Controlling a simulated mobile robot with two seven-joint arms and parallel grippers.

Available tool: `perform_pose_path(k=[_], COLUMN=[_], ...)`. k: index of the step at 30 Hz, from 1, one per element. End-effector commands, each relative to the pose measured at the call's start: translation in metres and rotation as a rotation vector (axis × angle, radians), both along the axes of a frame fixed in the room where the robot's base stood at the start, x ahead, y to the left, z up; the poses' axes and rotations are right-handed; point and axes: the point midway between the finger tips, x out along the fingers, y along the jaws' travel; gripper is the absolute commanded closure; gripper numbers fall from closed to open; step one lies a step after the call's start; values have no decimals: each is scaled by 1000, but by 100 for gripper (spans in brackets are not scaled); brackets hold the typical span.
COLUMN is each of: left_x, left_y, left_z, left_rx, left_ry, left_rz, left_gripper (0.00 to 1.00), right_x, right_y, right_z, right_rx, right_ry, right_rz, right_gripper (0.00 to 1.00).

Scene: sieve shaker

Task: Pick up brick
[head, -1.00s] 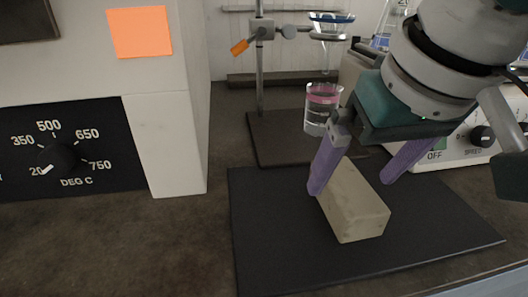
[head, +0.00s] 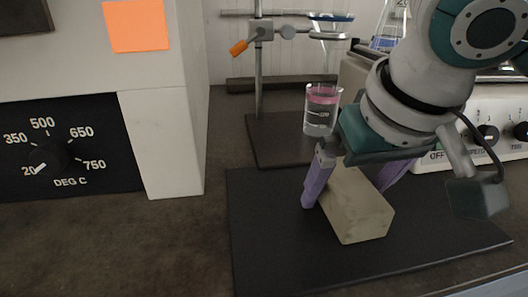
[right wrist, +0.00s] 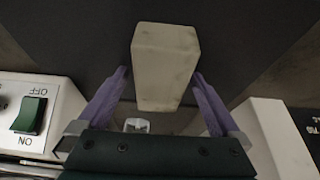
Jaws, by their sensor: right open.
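The brick (head: 357,208) is a pale grey-beige block lying on a dark mat (head: 270,240) in the head view. My right gripper (head: 345,195) is open, with purple fingers on either side of the brick's far part. In the right wrist view the brick (right wrist: 165,65) lies between and beyond the two fingertips (right wrist: 160,75), with a visible gap on each side. The far finger is partly hidden behind the brick in the head view. My left gripper is not in view.
A furnace-like white box (head: 165,140) with a temperature dial stands at the left. A beaker (head: 321,110) and stand (head: 258,70) are behind the mat. A switch-and-knob device (head: 440,155) stands back right. The mat's front left is clear.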

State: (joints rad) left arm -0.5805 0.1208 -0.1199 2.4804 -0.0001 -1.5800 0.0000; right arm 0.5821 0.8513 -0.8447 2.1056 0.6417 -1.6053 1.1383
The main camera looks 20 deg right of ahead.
Motion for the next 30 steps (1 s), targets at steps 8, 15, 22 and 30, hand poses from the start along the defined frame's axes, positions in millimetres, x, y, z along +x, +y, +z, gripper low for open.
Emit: perform_pose_path(k=[8,15,22,30], left_x=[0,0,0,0], left_y=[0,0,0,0], left_z=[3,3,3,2], left_rx=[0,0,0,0], left_ry=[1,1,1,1], left_rz=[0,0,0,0], left_gripper=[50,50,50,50], right_x=[0,0,0,0], right_y=[0,0,0,-1], right_z=[-2,-2,-2,-3], right_rx=[0,-1,-1,-2], right_ry=[-2,-1,0,1], right_rz=[1,1,1,0], right_gripper=[7,34,60,90])
